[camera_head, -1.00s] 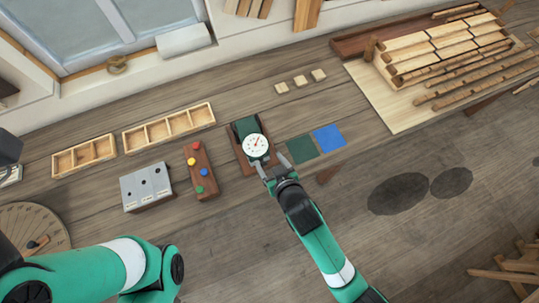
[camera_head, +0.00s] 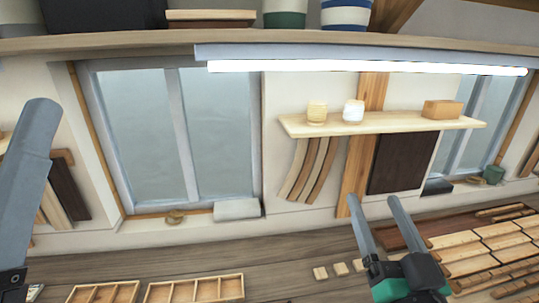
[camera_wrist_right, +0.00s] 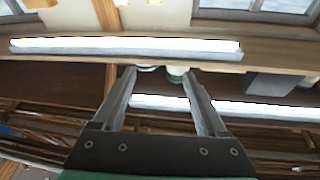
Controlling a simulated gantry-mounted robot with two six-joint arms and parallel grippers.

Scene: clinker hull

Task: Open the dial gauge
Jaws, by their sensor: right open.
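The dial gauge is not in the now head view; its part of the bench lies below the frame's lower edge. My right gripper (camera_head: 373,199) is raised at the lower right, fingers pointing up, spread apart with nothing between them. In the right wrist view its two fingers (camera_wrist_right: 165,82) are also apart and empty, pointing toward a high shelf. At the left edge of the head view one large grey finger of my left gripper (camera_head: 27,185) shows close to the camera; its other finger is not seen.
Divided wooden trays (camera_head: 195,290) and small pale blocks (camera_head: 340,269) lie on the bench (camera_head: 265,262). Wooden strips (camera_head: 475,250) are stacked at right. A wall shelf (camera_head: 385,124) holds two jars and a box. A lit tube (camera_head: 370,67) hangs above.

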